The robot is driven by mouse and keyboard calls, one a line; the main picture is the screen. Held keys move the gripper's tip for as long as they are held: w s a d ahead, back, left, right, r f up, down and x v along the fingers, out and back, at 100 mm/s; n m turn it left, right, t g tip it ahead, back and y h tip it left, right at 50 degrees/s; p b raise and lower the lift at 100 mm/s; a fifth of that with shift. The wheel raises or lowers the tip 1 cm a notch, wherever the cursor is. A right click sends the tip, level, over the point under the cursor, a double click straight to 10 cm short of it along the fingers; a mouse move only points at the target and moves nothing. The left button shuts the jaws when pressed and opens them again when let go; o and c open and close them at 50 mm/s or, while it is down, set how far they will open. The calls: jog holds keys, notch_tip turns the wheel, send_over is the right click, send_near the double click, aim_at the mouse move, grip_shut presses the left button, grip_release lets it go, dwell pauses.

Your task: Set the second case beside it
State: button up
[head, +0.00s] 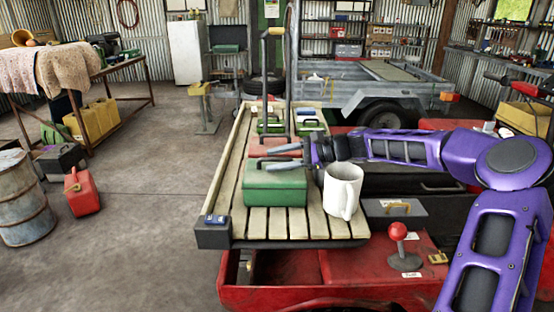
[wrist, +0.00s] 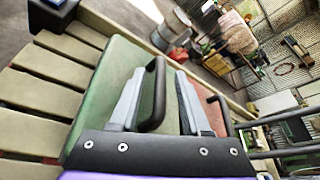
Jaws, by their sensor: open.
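A green case (head: 275,187) with a dark handle on its lid sits on the front of a slatted wooden deck (head: 222,187). In the wrist view the green case (wrist: 105,75) fills the middle, its handle (wrist: 155,95) upright. My gripper (head: 268,156) is open, its fingers level over the back of the lid. In the wrist view its two fingers (wrist: 160,85) lie either side of the handle; I cannot tell whether they touch it. A red case (head: 275,147) is just behind, partly hidden by my gripper. Two smaller green cases (head: 270,126) (head: 310,127) stand farther back.
A white mug (head: 341,190) stands right of the green case, close to my wrist. A tall upright bar (head: 291,70) rises from the deck behind. A red lever knob (head: 398,231) and grey box (head: 394,212) are at right. Bare slats lie left of the case.

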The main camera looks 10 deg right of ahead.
jog(key=p+v, duration=0.1)
jog(key=v, duration=1.1)
